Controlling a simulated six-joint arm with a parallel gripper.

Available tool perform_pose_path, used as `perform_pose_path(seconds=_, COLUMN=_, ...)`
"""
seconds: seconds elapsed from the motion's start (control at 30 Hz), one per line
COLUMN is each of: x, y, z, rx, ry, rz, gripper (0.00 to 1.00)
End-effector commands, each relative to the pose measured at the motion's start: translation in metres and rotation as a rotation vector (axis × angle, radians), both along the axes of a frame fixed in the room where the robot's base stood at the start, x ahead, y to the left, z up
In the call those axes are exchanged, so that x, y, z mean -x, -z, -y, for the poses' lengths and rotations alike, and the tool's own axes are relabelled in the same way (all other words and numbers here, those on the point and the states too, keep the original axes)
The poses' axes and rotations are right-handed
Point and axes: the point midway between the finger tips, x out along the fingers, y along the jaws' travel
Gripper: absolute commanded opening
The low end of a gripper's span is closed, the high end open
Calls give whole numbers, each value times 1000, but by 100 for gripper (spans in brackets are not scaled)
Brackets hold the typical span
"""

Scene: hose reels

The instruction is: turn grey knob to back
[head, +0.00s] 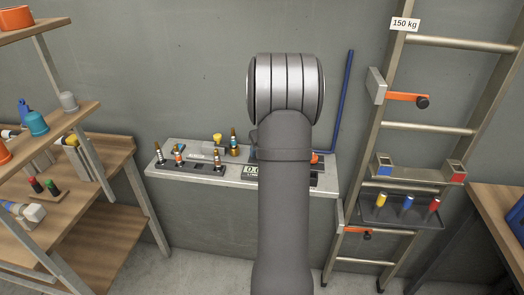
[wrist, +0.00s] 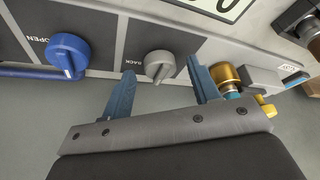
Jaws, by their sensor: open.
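The grey knob (wrist: 159,65) sits on a dark strip of a panel in the wrist view, with the word BACK printed just to its left. Its raised grip points roughly down in the picture, not at that word. My gripper (wrist: 162,76) is open, with one blue finger on each side of the knob. The fingertips reach about level with the knob; I cannot tell whether they touch it. In the head view my arm hides the knob and my gripper.
A blue knob (wrist: 68,52) marked OPEN is left of the grey one. A brass fitting (wrist: 228,77) lies close beside my right finger. The wall shelf (head: 228,178) carries several fittings. A ladder (head: 374,130) stands to the right, a wooden rack (head: 95,160) to the left.

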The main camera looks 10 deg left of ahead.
Motion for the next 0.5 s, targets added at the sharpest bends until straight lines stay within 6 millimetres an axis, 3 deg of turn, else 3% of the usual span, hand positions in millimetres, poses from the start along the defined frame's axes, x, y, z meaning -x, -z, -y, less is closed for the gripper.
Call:
perform_pose_path(seconds=0.37, x=-2, y=7, z=-2, rx=0, ry=0, rz=0, gripper=56)
perform_pose_path(seconds=0.5, x=-2, y=7, z=-2, rx=0, ry=0, rz=0, gripper=32)
